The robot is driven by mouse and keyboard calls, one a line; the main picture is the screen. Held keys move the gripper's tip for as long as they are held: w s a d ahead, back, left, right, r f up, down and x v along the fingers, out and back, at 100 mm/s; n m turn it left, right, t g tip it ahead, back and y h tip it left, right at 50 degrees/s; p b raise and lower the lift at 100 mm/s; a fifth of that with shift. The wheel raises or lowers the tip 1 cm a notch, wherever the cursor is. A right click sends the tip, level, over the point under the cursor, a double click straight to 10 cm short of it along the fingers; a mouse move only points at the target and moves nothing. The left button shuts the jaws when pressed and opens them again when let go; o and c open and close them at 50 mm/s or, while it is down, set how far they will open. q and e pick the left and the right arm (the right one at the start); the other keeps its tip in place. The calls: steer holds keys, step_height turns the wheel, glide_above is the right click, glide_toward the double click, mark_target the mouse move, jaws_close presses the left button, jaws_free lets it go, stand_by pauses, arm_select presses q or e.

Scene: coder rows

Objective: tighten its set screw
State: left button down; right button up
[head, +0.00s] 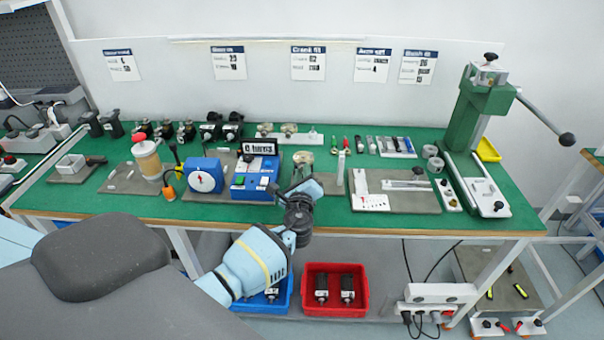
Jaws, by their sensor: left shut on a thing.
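My left gripper (301,190) reaches in over the front edge of the green bench, right of the blue display box (254,178). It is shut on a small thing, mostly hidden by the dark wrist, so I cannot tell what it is. A pale round part (303,158) shows just beyond the fingers; I cannot tell whether they touch it. Small screwdriver-like tools with red and green handles (334,143) stand farther back. No set screw can be made out at this size. My right gripper is not in view.
A grey mat (415,200) with white plates lies to the right, before a green lever press (480,105). A red bin (335,305) with dark parts sits below the bench.

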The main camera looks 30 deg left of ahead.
arm_select(q)
steer(key=shift+s+d+f, duration=0.1)
steer(key=shift+f, duration=0.2)
steer(key=c, duration=1.6)
jaws_free()
steer(key=o, duration=0.3)
steer(key=shift+r, duration=0.25)
steer(key=shift+p+v, duration=0.3)
steer(key=shift+v, duration=3.65)
